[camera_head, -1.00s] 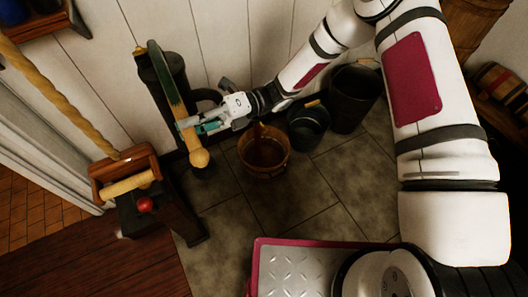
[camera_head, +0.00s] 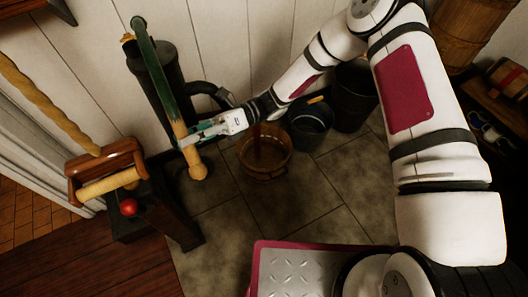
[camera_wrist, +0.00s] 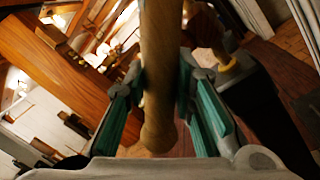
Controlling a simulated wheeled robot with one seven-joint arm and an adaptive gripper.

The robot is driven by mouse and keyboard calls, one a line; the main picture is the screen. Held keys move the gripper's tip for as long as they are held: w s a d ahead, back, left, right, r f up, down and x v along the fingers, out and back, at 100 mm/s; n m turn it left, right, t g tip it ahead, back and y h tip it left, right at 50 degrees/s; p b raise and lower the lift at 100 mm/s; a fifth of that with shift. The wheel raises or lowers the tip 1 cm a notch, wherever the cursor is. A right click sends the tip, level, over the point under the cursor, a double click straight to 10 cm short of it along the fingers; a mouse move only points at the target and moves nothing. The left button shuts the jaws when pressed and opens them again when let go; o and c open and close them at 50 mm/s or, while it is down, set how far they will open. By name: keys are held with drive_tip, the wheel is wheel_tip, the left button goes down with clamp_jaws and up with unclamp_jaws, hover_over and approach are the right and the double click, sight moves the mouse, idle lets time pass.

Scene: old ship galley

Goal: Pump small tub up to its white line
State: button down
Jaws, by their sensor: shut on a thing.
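The pump (camera_head: 165,65) is a dark upright cylinder by the wall, with a curved spout (camera_head: 222,96) on its right. Its long handle (camera_head: 158,72) is green above and bare wood below, ending in a rounded knob (camera_head: 198,172). My gripper (camera_head: 188,138) is shut around the wooden part, just above the knob. In the wrist view the handle (camera_wrist: 158,85) stands between both teal finger pads. The small wooden tub (camera_head: 285,164) stands on the floor under the spout. A brownish stream seems to fall into it. I cannot make out its white line or the level.
Two dark buckets, a smaller one (camera_head: 309,128) and a larger one (camera_head: 352,100), stand right of the tub. A wooden roller frame (camera_head: 105,172) with a red ball (camera_head: 128,208) is at left. The tiled floor (camera_head: 290,210) before the tub is clear.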

wheel_tip(320, 180, down, 6)
drive_tip(key=w+a+n+b, duration=0.1)
drive_tip(key=w+n+b, duration=0.1)
drive_tip(key=b, duration=0.3)
drive_tip(key=shift+w+a+f+n+h, duration=0.2)
drive_tip(key=shift+w+a+n+h, duration=0.1)
drive_tip(key=shift+w+a+n, duration=0.15)
drive_tip(key=shift+s+d, duration=0.15)
drive_tip(key=s+r+m+p, duration=0.1)
drive_tip(key=r+p, duration=0.1)
drive_tip(key=r, duration=0.1)
drive_tip(key=s+d+r+m+p, duration=0.1)
drive_tip(key=r+p, duration=0.2)
drive_tip(key=s+d+r+m+p, duration=0.1)
drive_tip(key=r+m+p, duration=0.1)
drive_tip(key=r+p, duration=0.1)
drive_tip(key=shift+s+y, duration=0.15)
drive_tip(key=shift+y, duration=0.25)
